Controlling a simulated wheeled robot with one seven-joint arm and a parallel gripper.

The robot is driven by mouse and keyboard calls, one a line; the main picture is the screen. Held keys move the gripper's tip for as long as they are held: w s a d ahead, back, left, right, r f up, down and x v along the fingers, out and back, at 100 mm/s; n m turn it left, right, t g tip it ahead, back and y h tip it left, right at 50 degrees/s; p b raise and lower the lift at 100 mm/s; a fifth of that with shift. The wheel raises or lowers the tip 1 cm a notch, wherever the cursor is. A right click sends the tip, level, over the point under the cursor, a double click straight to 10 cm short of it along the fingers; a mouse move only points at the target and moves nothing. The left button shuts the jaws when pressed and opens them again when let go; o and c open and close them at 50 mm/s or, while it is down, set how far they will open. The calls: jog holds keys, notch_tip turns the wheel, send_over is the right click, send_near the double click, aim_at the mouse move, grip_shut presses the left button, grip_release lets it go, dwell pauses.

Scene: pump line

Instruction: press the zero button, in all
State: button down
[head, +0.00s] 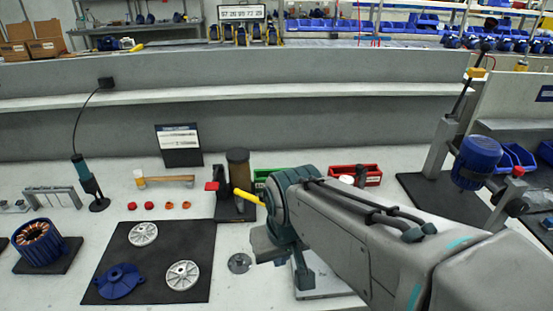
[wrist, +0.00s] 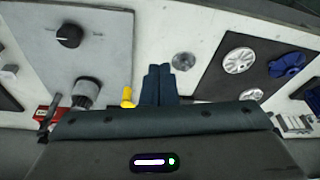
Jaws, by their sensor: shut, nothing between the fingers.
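My gripper (head: 303,278) points down over the bench in the head view, beside a light grey plate or panel (head: 328,285) that my arm largely hides. In the wrist view the two dark teal fingers (wrist: 158,82) are shut together, with nothing between them. The grey panel (wrist: 104,22) lies left of the fingers there. It carries a black round knob (wrist: 69,36) and a silver and black cylinder (wrist: 86,94). A small pale fitting (wrist: 9,73) shows near the left edge. I cannot make out which part is the zero button. The fingertips appear apart from the panel.
A metal disc (head: 240,263) lies on the bench left of my gripper. A black mat (head: 115,240) holds metal wheels and a blue cover. A stand with a brown jar (head: 238,170) and yellow handle (head: 248,197) is behind. Red bin (head: 372,176) stands beyond my arm.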

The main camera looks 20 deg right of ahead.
jog(key=w+d+r+m+t+y+p, duration=0.1)
jog(key=w+d+r+m+y+p, duration=0.15)
jog(key=w+m, duration=0.4)
jog(key=w+d+r+m+y+p, duration=0.1)
jog(key=w+r+m+p, duration=0.15)
jog(key=w, duration=0.75)
jog(key=w+d+f+m+t+p, duration=0.1)
jog(key=w+d+m+t+p, duration=0.3)
jog(key=w+d+m, duration=0.8)
jog(key=w+d, duration=0.4)
jog(key=shift+w+m+t, duration=0.15)
jog(key=shift+m+t, duration=0.15)
jog(key=shift+f, duration=0.15)
notch_tip(320, 180, down, 8)
jog(key=b, duration=0.6)
jog(key=shift+f+b, duration=0.3)
jog(key=shift+b, duration=0.2)
